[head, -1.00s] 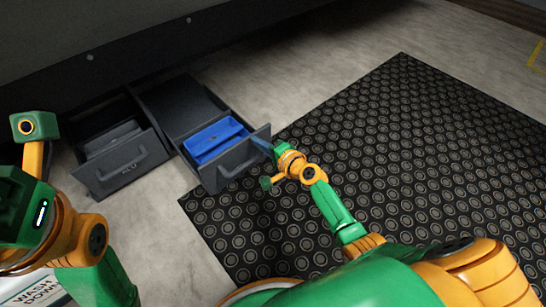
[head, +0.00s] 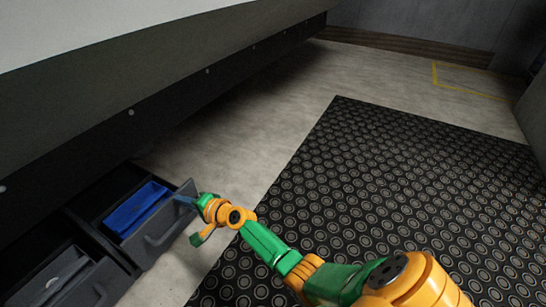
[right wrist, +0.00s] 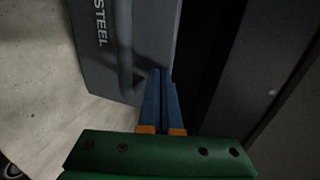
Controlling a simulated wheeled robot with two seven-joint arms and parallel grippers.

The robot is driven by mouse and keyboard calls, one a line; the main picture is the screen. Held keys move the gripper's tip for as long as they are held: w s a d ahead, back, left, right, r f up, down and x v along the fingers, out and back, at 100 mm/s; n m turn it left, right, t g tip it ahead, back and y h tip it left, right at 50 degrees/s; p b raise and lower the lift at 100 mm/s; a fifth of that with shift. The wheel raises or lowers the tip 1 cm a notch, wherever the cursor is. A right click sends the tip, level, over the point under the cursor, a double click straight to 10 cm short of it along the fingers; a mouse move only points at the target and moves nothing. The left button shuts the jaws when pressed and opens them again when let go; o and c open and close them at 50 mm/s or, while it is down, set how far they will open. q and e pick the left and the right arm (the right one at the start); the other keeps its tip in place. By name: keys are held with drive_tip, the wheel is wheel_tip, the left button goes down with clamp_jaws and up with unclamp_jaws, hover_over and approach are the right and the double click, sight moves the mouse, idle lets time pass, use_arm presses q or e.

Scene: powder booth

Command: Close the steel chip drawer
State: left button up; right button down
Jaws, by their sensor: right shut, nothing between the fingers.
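The steel chip drawer (head: 147,250) stands open at the lower left of the head view, with a blue bin (head: 137,209) inside. Its grey front also shows in the right wrist view (right wrist: 100,62), with the label STEEL and a bar handle (right wrist: 124,55). My right gripper (head: 183,200) is at the far right end of the drawer front. Its blue fingers (right wrist: 163,92) are shut and empty, at the edge of the front panel. I cannot tell whether they touch it. My left gripper is out of view.
A second open drawer (head: 85,290) with a grey bin (head: 55,278) is beside it at the lower left, cut off by the frame. The dark booth body (head: 165,110) overhangs the drawers. A black studded mat (head: 390,190) lies at right. The floor between is clear.

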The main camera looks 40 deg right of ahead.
drive_tip(key=shift+w+r, duration=0.3)
drive_tip(key=shift+w, duration=0.15)
